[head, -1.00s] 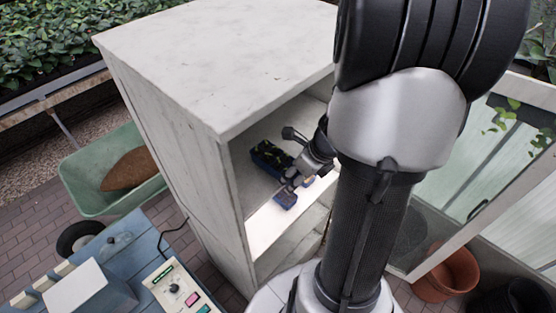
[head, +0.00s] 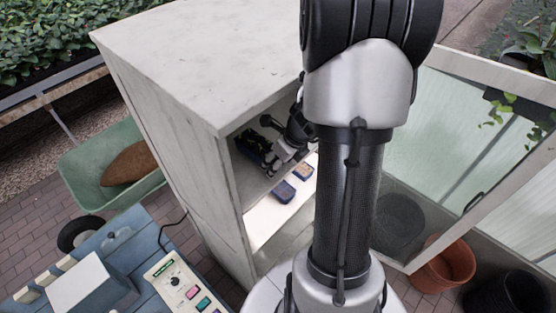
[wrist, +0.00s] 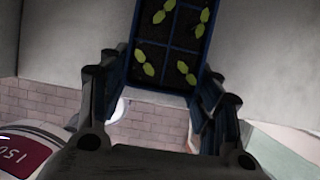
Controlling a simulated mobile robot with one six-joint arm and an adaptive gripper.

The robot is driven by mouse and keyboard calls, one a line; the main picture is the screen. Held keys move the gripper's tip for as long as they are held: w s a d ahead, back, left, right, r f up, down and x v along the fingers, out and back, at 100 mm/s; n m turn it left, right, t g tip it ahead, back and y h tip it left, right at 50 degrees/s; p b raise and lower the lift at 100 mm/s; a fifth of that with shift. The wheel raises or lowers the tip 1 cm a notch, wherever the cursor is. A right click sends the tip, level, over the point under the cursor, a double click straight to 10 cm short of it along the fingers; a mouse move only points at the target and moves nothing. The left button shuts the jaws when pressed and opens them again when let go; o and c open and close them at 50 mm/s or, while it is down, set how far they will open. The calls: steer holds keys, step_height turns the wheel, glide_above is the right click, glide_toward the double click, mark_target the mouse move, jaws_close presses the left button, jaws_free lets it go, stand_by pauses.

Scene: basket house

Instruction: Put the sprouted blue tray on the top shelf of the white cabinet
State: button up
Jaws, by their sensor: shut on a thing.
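The sprouted blue tray (wrist: 170,35) has dark soil cells with small green sprouts. In the wrist view it sits between the two fingers of my gripper (wrist: 165,95), which is shut on it. In the head view the tray (head: 252,146) is inside the upper compartment of the white cabinet (head: 165,60), toward its left side, and partly hidden by my gripper (head: 270,160). I cannot tell whether the tray touches the shelf (head: 262,228).
The cabinet's glazed door (head: 450,130) stands open at right. A green wheelbarrow (head: 85,180) and a blue table (head: 130,240) stand at left.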

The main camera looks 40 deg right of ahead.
steer(key=o, duration=1.2)
steer(key=p+v, duration=0.2)
steer(key=v, duration=0.5)
steer(key=shift+r+p, duration=0.4)
